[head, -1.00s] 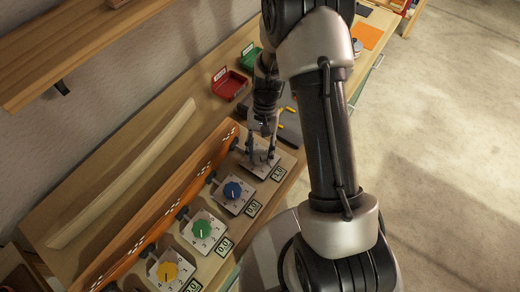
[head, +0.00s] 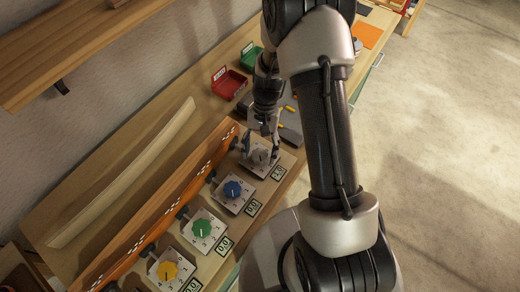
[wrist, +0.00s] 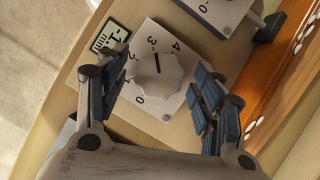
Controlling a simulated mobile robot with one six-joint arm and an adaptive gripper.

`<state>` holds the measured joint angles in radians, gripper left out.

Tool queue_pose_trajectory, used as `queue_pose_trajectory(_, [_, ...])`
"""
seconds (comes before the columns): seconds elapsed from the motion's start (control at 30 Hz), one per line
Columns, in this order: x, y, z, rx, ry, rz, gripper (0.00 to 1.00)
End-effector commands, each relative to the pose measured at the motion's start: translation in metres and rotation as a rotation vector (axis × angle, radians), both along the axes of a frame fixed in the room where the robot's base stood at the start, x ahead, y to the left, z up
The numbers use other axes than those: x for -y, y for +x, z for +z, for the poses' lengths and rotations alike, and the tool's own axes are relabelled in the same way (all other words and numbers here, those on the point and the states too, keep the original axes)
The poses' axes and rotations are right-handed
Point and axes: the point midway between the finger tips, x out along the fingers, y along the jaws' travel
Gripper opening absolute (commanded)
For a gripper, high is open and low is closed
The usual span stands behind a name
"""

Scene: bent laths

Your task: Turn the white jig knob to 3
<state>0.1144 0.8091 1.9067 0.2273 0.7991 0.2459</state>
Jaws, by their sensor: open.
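The white knob (wrist: 158,72) sits on a pale square dial plate (wrist: 185,52) in the wrist view. Its black pointer line points up, close to the mark 3. My gripper (wrist: 162,85) is open, with one finger on each side of the knob and gaps visible beside it. A small display (wrist: 110,36) by the plate shows a figure starting with -1; a finger hides part of it. In the head view my gripper (head: 262,148) is over the white knob's plate (head: 277,163), and the knob there is partly hidden.
Blue (head: 233,189), green (head: 202,228) and yellow (head: 167,271) knobs stand in a row toward the lower left. An orange perforated rail (head: 165,205) runs behind them. A pale bent lath (head: 125,175) lies along the wall side. A red bin (head: 229,84) is farther back.

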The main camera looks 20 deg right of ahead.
Motion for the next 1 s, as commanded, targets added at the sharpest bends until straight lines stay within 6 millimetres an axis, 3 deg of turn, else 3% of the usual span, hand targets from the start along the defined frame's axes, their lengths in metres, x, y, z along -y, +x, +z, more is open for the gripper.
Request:
queue_pose_trajectory(0.27, [0.001, 0.003, 0.005, 0.004, -0.001, -0.001, 0.61])
queue_pose_trajectory(0.73, [0.019, 0.032, 0.087, 0.005, -0.001, -0.001, 0.61])
queue_pose_trajectory(1.0, [0.024, 0.039, 0.11, 0.001, -0.001, 0.0, 0.61])
